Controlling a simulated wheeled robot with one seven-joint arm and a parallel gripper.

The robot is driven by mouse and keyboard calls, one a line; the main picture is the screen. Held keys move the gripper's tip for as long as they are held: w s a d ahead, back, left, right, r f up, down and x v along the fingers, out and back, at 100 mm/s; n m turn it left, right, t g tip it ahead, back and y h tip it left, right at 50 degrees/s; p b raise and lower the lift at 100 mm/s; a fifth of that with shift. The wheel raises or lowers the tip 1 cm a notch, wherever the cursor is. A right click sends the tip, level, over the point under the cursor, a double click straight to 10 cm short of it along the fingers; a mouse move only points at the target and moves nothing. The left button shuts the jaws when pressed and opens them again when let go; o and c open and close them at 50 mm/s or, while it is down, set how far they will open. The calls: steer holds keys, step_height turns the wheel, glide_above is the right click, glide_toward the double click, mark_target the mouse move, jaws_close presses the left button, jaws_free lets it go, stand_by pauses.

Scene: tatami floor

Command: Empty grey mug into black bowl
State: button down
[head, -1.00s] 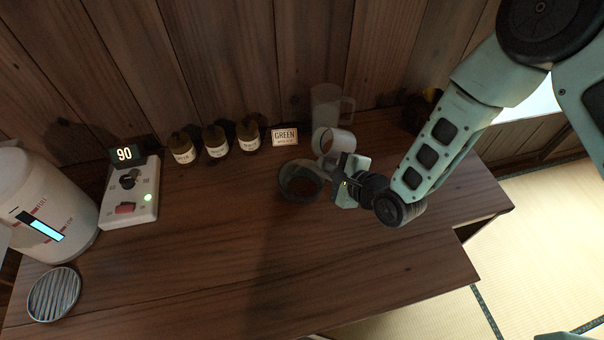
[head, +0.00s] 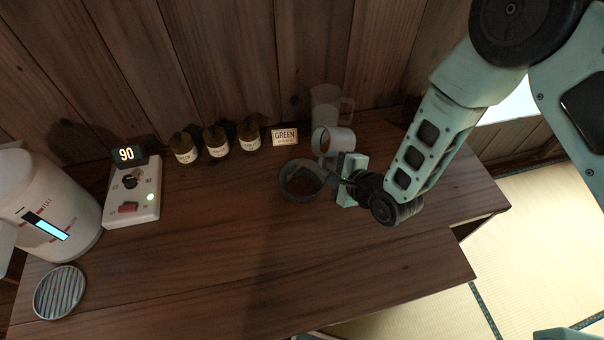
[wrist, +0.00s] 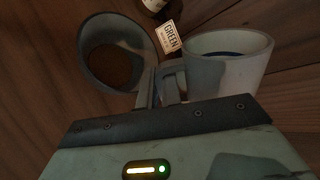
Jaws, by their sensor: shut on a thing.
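The grey mug (head: 341,141) is tilted, with its mouth facing left in the head view. It is on the right in the wrist view (wrist: 222,72), where its inside looks dark; I cannot tell how much it holds. My gripper (head: 337,174) is shut on its handle (wrist: 173,82). The black bowl (head: 286,190) stands on the counter just left of my gripper, below and left of the mug in the head view. It is on the left in the wrist view (wrist: 88,70), with something brown in its bottom.
A clear pitcher (head: 325,100) stands behind the mug. A GREEN card (head: 285,137) and several dark jars (head: 216,142) line the wall. A control box (head: 135,190), white heater tank (head: 60,215) and striped round coaster (head: 59,293) are left. The front counter is clear.

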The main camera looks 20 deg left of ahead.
steer(key=shift+w+d+r+n+t+h+p, duration=0.1)
steer(key=shift+d+r+n+t+h+p, duration=0.1)
steer(key=shift+n+t+h+p, duration=0.25)
stand_by(0.6)
steer(key=shift+s+a+f+n+h+b, duration=0.25)
steer(key=shift+s+a+f+n+b, duration=0.1)
steer(key=shift+a+f+n+b, duration=0.15)
stand_by(0.7)
steer(key=shift+w+d+r+n+t+h, duration=0.1)
steer(key=shift+d+r+n+t+h, duration=0.1)
steer(key=shift+n+t+h, duration=0.25)
steer(key=shift+w+d+r+n+t+h, duration=0.1)
steer(key=shift+r+n+t+h, duration=0.15)
steer(key=shift+n, duration=0.25)
stand_by(1.6)
